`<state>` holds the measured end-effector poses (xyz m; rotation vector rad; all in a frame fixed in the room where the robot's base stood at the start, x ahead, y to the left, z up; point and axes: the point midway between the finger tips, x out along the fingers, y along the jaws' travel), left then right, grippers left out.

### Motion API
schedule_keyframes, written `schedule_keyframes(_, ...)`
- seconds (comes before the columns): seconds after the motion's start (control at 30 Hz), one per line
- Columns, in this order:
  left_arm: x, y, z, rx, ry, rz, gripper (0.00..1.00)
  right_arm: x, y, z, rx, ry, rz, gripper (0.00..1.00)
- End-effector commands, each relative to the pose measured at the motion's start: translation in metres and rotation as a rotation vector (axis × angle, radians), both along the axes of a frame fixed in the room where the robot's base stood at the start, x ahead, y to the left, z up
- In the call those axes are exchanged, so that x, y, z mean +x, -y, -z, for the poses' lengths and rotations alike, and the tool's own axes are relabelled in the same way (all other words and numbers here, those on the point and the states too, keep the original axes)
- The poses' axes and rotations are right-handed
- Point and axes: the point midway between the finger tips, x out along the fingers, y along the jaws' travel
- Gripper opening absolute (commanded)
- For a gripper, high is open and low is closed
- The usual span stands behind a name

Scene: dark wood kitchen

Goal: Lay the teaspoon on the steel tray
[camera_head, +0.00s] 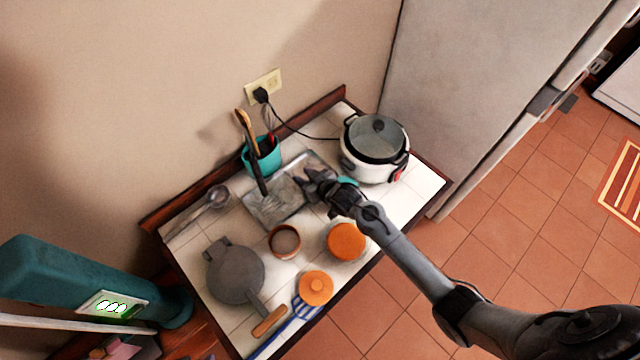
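The steel tray (262,208) is a shallow grey rectangle on the white tiled counter, in front of a teal utensil cup. My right gripper (306,178) is over the tray's right part, and its dark fingers cover some of it. The fingers look forked, but they are too small and dark to tell whether they are open or shut on something. I cannot make out a teaspoon; it may be hidden by the gripper or too small to see. My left gripper is not in view.
The teal cup (262,158) holds several utensils. A rice cooker (375,140) stands at the right.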

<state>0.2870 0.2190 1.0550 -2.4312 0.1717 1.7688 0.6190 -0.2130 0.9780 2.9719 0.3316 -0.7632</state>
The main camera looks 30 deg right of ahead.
Motion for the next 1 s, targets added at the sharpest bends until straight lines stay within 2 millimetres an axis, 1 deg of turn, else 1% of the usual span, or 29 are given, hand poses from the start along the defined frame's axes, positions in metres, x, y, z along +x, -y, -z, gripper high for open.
schedule_keyframes(0.1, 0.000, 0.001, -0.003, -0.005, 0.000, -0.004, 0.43, -0.019, 0.004, -0.010, 0.000, -0.001, 0.000, 0.34)
schedule_keyframes(0.4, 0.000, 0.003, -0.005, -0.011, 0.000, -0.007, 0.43, -0.061, 0.013, -0.034, -0.002, -0.001, -0.001, 0.34)
schedule_keyframes(0.6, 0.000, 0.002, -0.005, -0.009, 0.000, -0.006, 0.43, -0.077, 0.017, -0.043, 0.001, 0.000, 0.000, 0.34)
schedule_keyframes(0.77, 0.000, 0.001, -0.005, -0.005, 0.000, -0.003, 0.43, -0.088, 0.017, -0.045, -0.009, -0.020, 0.004, 0.34)
schedule_keyframes(0.87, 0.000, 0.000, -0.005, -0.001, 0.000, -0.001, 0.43, -0.108, 0.014, -0.044, -0.038, -0.079, 0.018, 0.34)
schedule_keyframes(0.97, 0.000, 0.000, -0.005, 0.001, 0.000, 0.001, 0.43, -0.143, 0.011, -0.043, -0.081, -0.184, 0.039, 0.34)
schedule_keyframes(1.0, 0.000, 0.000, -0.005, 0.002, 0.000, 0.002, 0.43, -0.160, 0.010, -0.044, -0.099, -0.234, 0.047, 0.34)
